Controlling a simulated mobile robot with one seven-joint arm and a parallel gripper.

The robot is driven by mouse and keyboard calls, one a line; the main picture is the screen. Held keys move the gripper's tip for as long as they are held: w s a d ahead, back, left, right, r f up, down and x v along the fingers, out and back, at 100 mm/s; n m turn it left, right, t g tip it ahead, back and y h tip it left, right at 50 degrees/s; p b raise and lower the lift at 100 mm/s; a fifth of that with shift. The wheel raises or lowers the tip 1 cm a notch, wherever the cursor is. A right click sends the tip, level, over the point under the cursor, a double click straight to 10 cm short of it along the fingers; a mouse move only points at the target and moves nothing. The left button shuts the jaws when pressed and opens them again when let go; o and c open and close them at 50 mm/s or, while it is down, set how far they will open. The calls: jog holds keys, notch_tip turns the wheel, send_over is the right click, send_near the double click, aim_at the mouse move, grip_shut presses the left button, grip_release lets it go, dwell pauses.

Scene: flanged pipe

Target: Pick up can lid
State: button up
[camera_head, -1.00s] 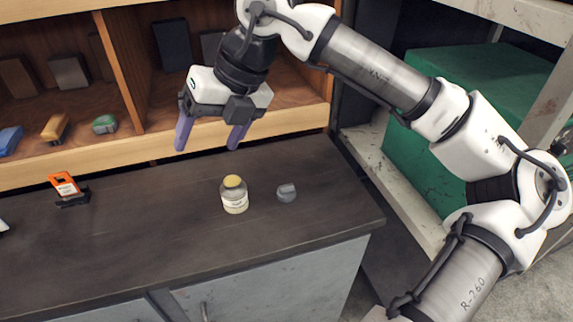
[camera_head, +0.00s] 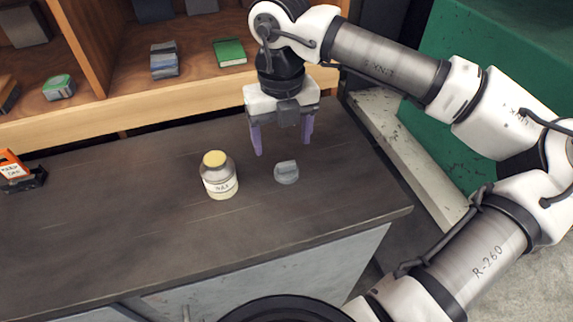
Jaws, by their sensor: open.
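A small grey round piece with a raised ridge on top, which looks like the can lid (camera_head: 286,173), lies on the dark counter (camera_head: 130,220). My gripper (camera_head: 283,147) is open and empty, with its two purple fingers pointing down. In the picture its fingertips are just above and behind the lid, apart from it. Their exact height over the counter is hard to tell.
A jar with a yellow top and a label (camera_head: 219,177) stands just left of the lid. An orange and black tool (camera_head: 20,172) lies at the far left. A wooden shelf (camera_head: 150,100) holding several small items runs along the back. The counter's front is clear.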

aim_at(287, 163)
notch_tip(287, 163, down, 2)
jog(key=f, duration=0.1)
jog(key=f+p, duration=0.1)
jog(key=f, duration=0.1)
jog(key=f+p, duration=0.1)
jog(key=shift+s+d+f, duration=0.1)
jog(key=shift+d+f, duration=0.2)
jog(key=shift+d, duration=0.1)
jog(key=shift+f, duration=0.45)
jog(key=c, duration=1.1)
jog(key=shift+o, duration=0.2)
jog(key=shift+r, duration=0.15)
